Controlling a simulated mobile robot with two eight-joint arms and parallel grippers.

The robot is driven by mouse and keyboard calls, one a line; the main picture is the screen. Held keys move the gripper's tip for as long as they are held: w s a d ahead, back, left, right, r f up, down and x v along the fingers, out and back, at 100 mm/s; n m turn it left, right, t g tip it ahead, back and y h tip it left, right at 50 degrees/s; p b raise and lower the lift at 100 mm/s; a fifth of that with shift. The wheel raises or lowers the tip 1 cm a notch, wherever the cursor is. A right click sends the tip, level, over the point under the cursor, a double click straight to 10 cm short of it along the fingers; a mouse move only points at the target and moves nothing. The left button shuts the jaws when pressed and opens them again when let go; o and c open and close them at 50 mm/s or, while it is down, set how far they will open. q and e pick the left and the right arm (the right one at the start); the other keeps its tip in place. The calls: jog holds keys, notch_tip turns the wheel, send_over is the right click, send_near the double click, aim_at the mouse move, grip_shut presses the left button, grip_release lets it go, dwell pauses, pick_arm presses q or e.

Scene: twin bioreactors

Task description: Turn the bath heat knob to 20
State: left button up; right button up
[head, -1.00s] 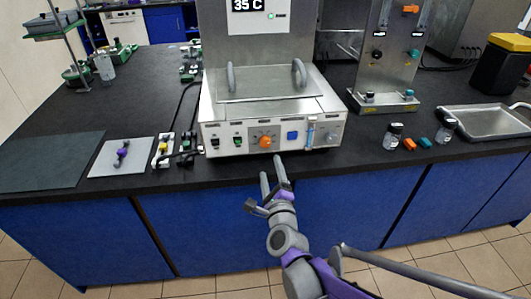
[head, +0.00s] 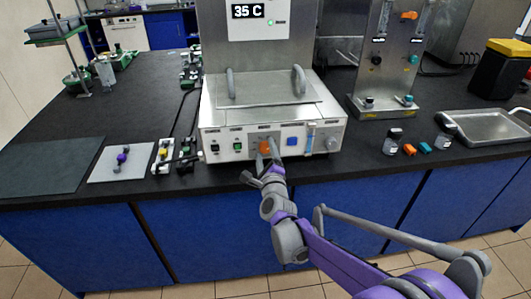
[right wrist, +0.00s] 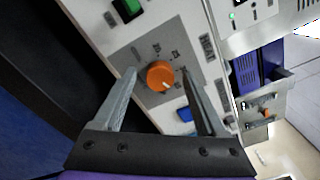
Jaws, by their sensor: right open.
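The bath's orange heat knob (head: 265,147) is on the front panel of the steel bath unit (head: 222,130). In the right wrist view the knob (right wrist: 160,74) sits on a grey dial plate, its white mark pointing toward the lower right of the picture. The bath display (head: 248,11) reads 35 C. My right gripper (head: 267,153) is open in front of the panel, its fingers on either side of the knob. The right wrist view shows a gap between each finger and the knob. I cannot tell how deep the fingers reach. My left gripper is not in view.
A blue button (head: 292,141) is right of the knob, and a green switch (head: 237,146) is left of it. Small vials, coloured blocks and a metal tray (head: 470,142) are on the bench at right. A grey mat (head: 118,172) lies at left.

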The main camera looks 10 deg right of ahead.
grip_shut()
